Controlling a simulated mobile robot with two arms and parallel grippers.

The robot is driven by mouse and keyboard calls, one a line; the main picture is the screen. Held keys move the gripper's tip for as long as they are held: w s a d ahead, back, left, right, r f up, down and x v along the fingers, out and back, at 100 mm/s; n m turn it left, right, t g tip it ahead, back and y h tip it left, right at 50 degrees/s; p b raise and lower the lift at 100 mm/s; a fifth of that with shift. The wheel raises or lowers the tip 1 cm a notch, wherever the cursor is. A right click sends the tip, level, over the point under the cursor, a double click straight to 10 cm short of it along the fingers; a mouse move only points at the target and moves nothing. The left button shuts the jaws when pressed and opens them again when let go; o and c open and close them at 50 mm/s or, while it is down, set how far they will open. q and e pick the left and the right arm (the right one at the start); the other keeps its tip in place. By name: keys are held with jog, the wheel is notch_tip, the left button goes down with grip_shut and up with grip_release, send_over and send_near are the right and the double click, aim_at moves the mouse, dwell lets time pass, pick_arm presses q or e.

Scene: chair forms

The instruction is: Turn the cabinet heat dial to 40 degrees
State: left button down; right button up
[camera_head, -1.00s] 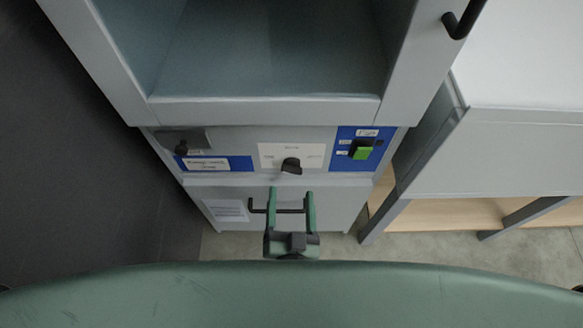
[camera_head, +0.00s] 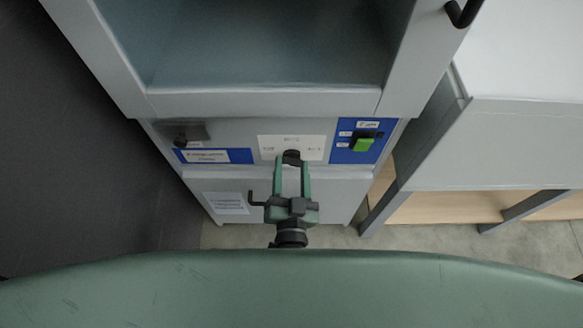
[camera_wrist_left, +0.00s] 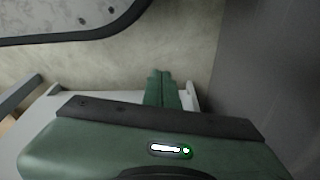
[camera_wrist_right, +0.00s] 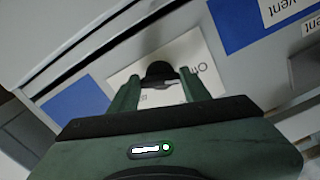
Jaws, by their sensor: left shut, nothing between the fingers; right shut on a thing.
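The cabinet heat dial (camera_head: 291,156) is a small black knob on a white label plate (camera_head: 312,148) in the middle of the cabinet's front panel. My right gripper (camera_head: 291,164) has its green fingertips around the dial and is shut on it. In the right wrist view the dial (camera_wrist_right: 159,72) sits between the two fingertips, in front of the printed plate. The degree marks are too small or hidden to read. My left gripper (camera_wrist_left: 162,75) shows in the left wrist view, shut and empty, over the floor and away from the panel.
A black handle (camera_head: 256,199) is on the lower door. A grey table with a wooden shelf (camera_head: 455,207) stands at the right.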

jog(key=shift+m, duration=0.3)
pick_arm(q)
notch_tip(320, 180, up, 20)
jog(key=w+t+b, duration=0.1)
jog(key=w+b, duration=0.1)
jog(key=b, duration=0.5)
pick_arm(e)
jog(key=shift+m, duration=13.6)
pick_arm(q)
jog(key=shift+f+b, duration=0.1)
jog(key=shift+b, duration=0.2)
pick_arm(e)
jog(key=shift+r, duration=0.1)
